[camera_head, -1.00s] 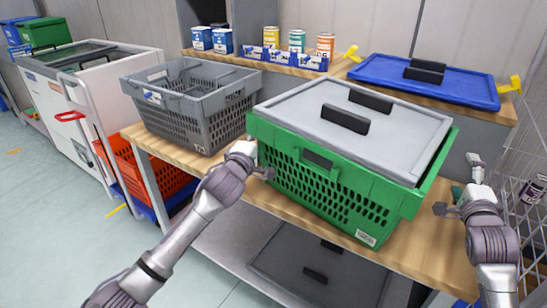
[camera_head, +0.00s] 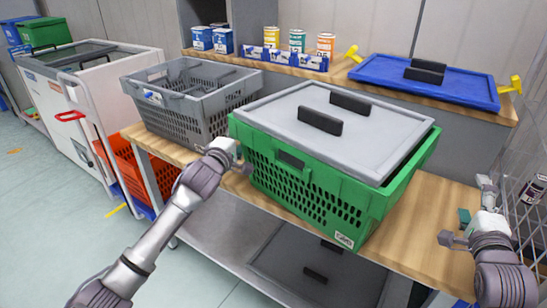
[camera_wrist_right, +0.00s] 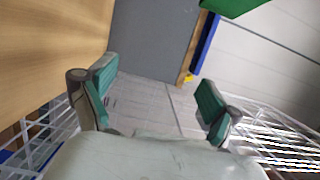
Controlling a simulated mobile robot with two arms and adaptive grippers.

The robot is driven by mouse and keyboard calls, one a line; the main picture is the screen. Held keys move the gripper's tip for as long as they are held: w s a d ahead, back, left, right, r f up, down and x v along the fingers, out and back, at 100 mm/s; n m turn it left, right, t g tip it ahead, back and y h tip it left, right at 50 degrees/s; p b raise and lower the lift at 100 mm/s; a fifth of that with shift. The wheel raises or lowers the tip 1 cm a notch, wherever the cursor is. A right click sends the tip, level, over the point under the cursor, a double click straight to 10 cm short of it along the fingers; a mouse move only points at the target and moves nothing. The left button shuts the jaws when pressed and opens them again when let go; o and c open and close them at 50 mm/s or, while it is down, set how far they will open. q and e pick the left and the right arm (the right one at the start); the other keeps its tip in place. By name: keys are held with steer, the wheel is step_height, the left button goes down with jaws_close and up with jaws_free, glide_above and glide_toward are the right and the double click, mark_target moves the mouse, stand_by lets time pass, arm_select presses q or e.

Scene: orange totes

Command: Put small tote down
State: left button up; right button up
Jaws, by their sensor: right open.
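The small tote (camera_head: 310,195) is a green crate with a grey lid (camera_head: 340,125) and black handles. It sits on the wooden workbench (camera_head: 425,225), near its front edge. My left gripper (camera_head: 240,166) is at the tote's left front corner; its fingers are partly hidden, so I cannot tell whether they touch or grip. My right gripper (camera_head: 463,228) is open and empty, to the right of the tote with a clear gap. In the right wrist view its two green-padded fingers (camera_wrist_right: 155,95) are apart with nothing between them, and a green corner shows at the top.
A grey crate (camera_head: 190,125) stands left of the tote. A blue lid (camera_head: 425,85), paint cans (camera_head: 297,42) and small boxes lie on the back shelf. A wire rack (camera_head: 525,190) stands close by my right gripper. Bench right of the tote is bare.

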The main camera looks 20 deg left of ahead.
arm_select(q)
steer(key=shift+r, duration=0.1)
arm_select(e)
steer(key=s, duration=0.4)
arm_select(q)
steer(key=a+p, duration=0.1)
steer(key=a, duration=0.5)
steer(key=shift+w+p, duration=0.2)
steer(key=shift+p, duration=0.1)
arm_select(e)
steer(key=shift+r, duration=0.8)
